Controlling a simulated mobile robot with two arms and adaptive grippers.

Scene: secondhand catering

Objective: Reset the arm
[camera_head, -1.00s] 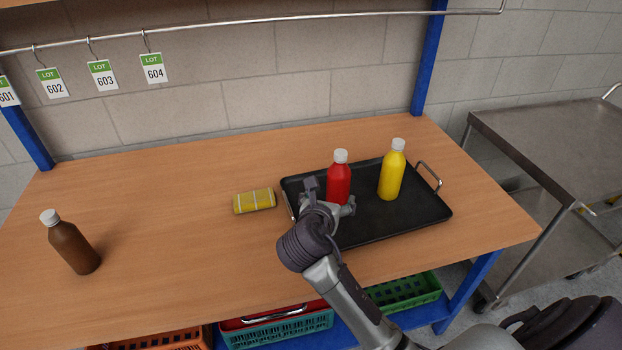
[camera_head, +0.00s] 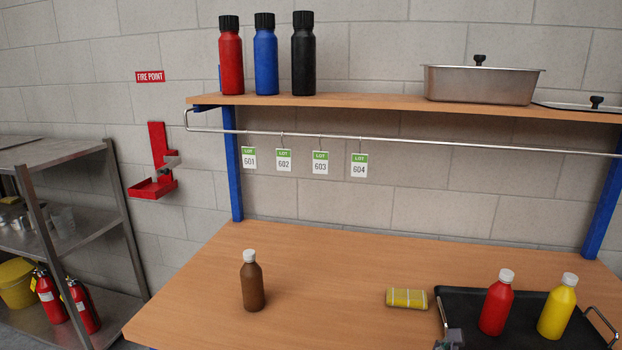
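A red bottle (camera_head: 496,303) and a yellow bottle (camera_head: 557,307), both with white caps, stand upright on the black tray (camera_head: 455,305) at the lower right. A brown bottle (camera_head: 252,282) with a white cap stands upright on the left of the wooden table. A small yellow striped block (camera_head: 407,298) lies on the table just left of the tray. Only a grey tip of my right gripper (camera_head: 452,338) shows at the bottom edge, left of the red bottle; its fingers are mostly cut off. My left gripper is not in view.
A shelf (camera_head: 375,102) above the table holds red, blue and black bottles and a steel pan (camera_head: 481,84). Lot tags hang from a rail (camera_head: 440,143) under it. A steel rack (camera_head: 70,240) with fire extinguishers stands left. The table's middle (camera_head: 330,275) is clear.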

